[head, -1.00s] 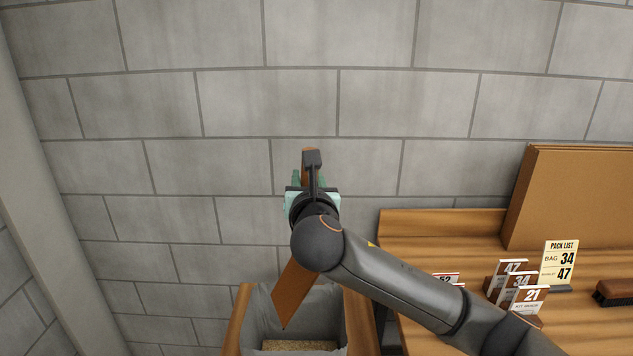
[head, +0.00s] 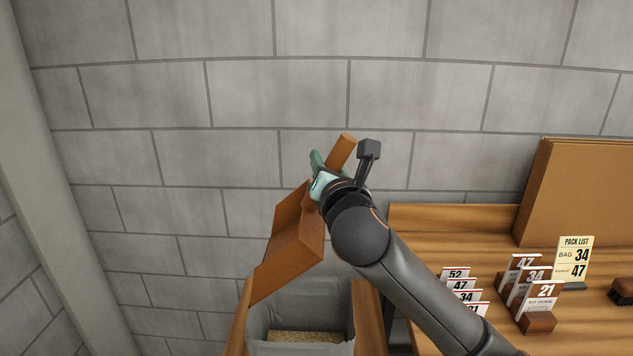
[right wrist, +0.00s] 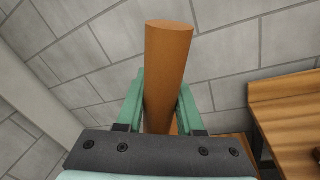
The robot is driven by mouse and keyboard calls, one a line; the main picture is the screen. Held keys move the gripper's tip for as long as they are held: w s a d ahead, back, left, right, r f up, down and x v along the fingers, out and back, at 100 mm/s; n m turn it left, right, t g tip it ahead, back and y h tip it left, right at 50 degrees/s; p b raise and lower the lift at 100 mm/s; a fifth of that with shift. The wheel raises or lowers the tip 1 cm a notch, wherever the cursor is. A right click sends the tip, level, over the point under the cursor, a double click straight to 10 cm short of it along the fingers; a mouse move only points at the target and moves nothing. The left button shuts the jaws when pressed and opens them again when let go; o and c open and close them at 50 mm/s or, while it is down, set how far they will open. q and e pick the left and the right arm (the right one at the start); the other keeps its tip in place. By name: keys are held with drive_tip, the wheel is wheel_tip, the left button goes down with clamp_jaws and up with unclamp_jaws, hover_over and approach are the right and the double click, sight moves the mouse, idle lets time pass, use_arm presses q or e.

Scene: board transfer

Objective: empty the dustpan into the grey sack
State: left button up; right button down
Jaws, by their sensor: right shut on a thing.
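The dustpan (head: 296,244) is orange-brown and hangs tilted in the air, its pan end low over the left rim of the grey sack (head: 326,301). My right gripper (head: 318,172) is shut on the dustpan's round handle. In the right wrist view the handle (right wrist: 168,70) stands between the two green fingers. The sack is open at the top, in a wooden frame, with tan granular stuff (head: 304,337) at its bottom. The inside of the pan is partly turned from view, so I cannot tell what it holds. My left gripper is not in view.
A wooden bench (head: 440,223) stands at the right, with several numbered cards, a pack list sign (head: 573,259), a dark brush (head: 622,290) and a large brown board (head: 585,195). A block wall is behind. A pale post (head: 32,170) stands at the left.

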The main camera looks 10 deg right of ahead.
use_arm(q)
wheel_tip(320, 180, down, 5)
drive_tip(key=b, duration=0.3)
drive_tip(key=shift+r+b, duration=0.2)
drive_tip(key=shift+b, duration=0.15)
use_arm(e)
drive_tip(key=s+d+f+m+h, duration=0.1)
drive_tip(key=s+d+m, duration=0.1)
drive_tip(key=d+m, duration=0.3)
drive_tip(key=s+d+m+t+h, duration=0.1)
drive_tip(key=s+d+m, duration=0.1)
drive_tip(key=d+m, duration=0.3)
drive_tip(key=d, duration=0.3)
drive_tip(key=shift+s+f+h, duration=0.3)
drive_tip(key=shift+f+h, duration=0.05)
drive_tip(key=shift+h, duration=0.05)
drive_tip(key=shift+d, duration=0.1)
use_arm(q)
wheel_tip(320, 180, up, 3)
drive_tip(key=p, duration=0.2)
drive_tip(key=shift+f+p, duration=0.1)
drive_tip(key=shift+p, duration=0.3)
use_arm(e)
drive_tip(key=s+a+f+n+y, duration=0.2)
drive_tip(key=s+a+f+y, duration=0.2)
drive_tip(key=s+a+f, duration=0.5)
drive_tip(key=shift+s+a+f+n+t, duration=0.2)
drive_tip(key=shift+a+f+n+t, duration=0.1)
drive_tip(key=shift+f+t, duration=0.15)
